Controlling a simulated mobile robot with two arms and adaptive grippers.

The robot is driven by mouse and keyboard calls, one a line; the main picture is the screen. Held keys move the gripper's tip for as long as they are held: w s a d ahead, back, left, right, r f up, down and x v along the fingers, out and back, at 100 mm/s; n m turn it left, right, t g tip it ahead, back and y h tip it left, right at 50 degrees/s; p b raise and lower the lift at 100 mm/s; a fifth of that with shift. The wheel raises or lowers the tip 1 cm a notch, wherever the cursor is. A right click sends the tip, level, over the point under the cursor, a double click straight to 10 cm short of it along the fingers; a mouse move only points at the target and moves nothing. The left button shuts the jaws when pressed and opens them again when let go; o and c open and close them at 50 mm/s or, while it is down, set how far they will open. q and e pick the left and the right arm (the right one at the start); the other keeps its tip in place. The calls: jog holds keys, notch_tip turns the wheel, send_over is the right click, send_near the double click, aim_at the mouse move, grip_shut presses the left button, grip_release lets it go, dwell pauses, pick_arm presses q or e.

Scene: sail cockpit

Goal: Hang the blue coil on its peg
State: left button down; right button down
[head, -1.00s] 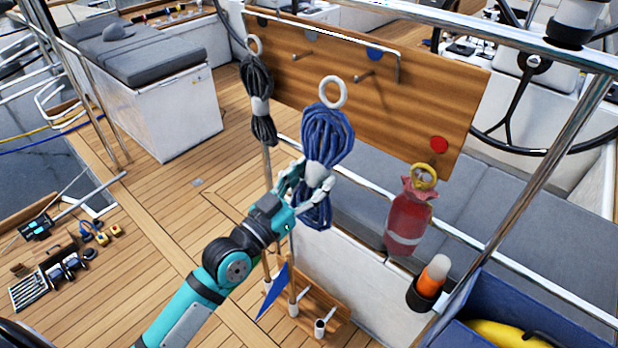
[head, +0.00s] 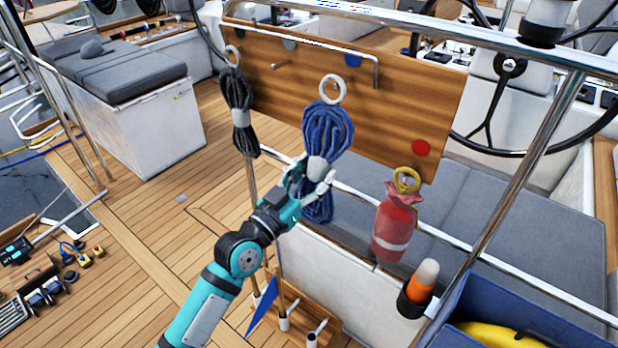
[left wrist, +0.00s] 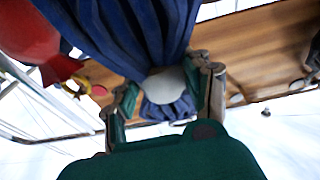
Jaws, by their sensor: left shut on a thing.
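The blue coil (head: 328,130) hangs upright in front of the wooden board (head: 405,105), its white ring (head: 322,90) on top. My left gripper (head: 311,178) is shut on the coil's pale middle band; in the left wrist view the fingers flank the band (left wrist: 165,82) and the blue loops (left wrist: 165,108). A blue dot (head: 352,60) on the board is just above and right of the ring. The peg below that dot is not clearly visible; the ring overlaps its area, and I cannot tell whether the peg passes through it. My right gripper is not in view.
A red bag (head: 394,228) with a yellow ring hangs at the lower right. A steel rail (head: 440,45) crosses above.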

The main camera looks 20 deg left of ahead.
pick_arm(q)
jog(key=shift+x, duration=0.8)
jog(key=shift+w+d+f+b, duration=0.2)
jog(key=shift+w+f+b, duration=0.25)
jog(key=shift+w+f, duration=0.1)
